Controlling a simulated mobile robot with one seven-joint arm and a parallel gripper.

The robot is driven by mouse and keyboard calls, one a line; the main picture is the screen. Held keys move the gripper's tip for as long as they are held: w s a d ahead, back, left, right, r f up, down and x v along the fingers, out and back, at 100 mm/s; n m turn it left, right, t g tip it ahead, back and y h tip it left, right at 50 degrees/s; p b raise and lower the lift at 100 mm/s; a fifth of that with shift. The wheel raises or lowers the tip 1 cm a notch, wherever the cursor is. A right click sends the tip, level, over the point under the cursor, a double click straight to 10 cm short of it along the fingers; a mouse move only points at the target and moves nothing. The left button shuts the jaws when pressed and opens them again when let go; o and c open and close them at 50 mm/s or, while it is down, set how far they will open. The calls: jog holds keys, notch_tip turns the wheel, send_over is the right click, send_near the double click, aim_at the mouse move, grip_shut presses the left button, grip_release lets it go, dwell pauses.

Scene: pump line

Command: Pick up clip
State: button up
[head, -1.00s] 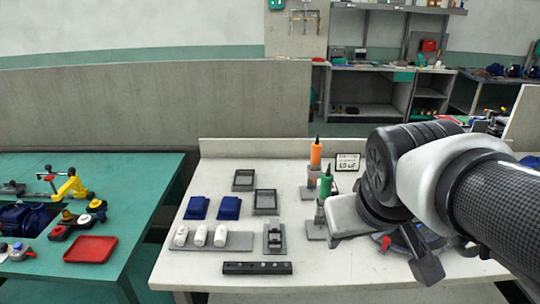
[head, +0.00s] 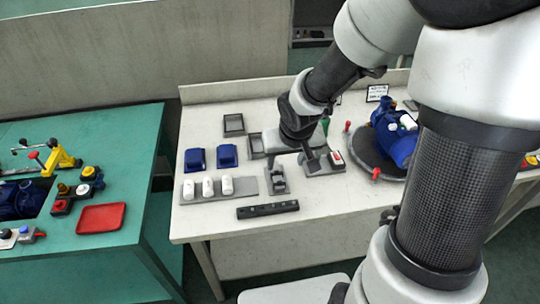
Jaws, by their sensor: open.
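A small grey piece that looks like the clip (head: 277,180) sits on a grey holder plate (head: 280,190) near the middle of the light workbench. Its shape is too small to make out clearly. My gripper (head: 309,162) points down over the bench, just right of this piece and above it. It is open and nothing shows in it. The gap between its fingers is hard to see, and my arm hides part of the bench behind it.
White cylinders (head: 208,187) stand on a grey strip to the left, with blue blocks (head: 227,156) behind. A black bar (head: 267,210) lies in front. A blue pump (head: 393,136) sits on a round plate at the right. The bench's front left is clear.

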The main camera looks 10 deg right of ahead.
jog(key=b, duration=0.6)
send_near(279, 183)
jog(key=x, duration=0.3)
jog(key=b+x, duration=0.2)
jog(key=x, duration=0.4)
jog(key=shift+d, duration=0.1)
jog(key=c, duration=1.1)
